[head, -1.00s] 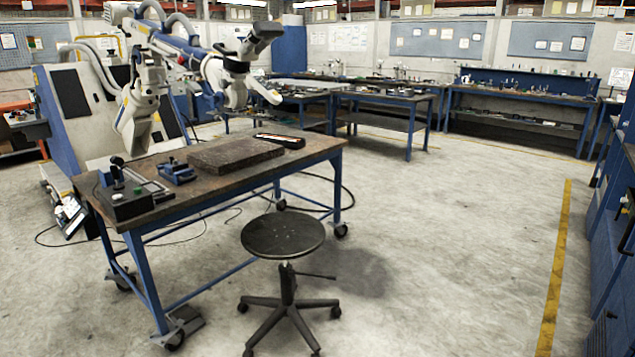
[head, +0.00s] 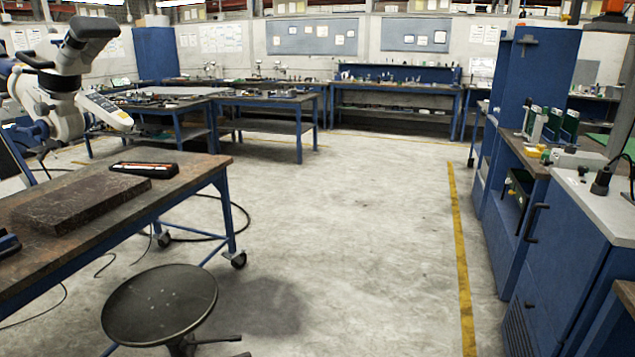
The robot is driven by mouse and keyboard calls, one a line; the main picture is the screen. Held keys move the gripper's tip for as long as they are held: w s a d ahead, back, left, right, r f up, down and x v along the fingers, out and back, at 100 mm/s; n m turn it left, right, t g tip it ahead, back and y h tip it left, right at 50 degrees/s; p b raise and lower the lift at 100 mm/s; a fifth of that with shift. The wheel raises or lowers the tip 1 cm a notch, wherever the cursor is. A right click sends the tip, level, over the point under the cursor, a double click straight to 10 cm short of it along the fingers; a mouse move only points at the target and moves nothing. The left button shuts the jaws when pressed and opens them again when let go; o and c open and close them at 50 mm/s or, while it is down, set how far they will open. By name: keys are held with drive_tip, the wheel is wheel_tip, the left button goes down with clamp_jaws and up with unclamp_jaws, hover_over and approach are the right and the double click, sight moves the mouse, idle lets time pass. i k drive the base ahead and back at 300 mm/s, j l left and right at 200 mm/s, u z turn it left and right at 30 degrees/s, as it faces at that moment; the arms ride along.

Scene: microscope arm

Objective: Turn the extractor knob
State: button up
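I cannot pick out an extractor knob for certain. The white and grey microscope head (head: 75,80), on its jointed arm, hangs over the workbench at the upper left. On the right, a blue cabinet with a pale top (head: 570,250) carries a small black upright fitting (head: 601,181); I cannot tell whether it is a knob. My gripper is not in view.
A wheeled workbench (head: 190,185) with a dark slab (head: 80,200) and a black case (head: 144,169) stands at left. A round stool (head: 160,303) is in front of it. Open floor (head: 350,240) runs down the middle, with a yellow line (head: 461,260) near the right-hand cabinets.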

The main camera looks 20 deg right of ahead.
sight(582, 169)
drive_tip(key=i+z, duration=1.25)
drive_tip(key=i, duration=0.25)
drive_tip(key=i+j+z, duration=0.1)
drive_tip(key=i+z, duration=0.25)
drive_tip(key=i, duration=0.2)
drive_tip(key=i+z, duration=0.35)
drive_tip(key=i, duration=0.85)
drive_tip(key=i+u, duration=0.1)
drive_tip(key=i, duration=0.1)
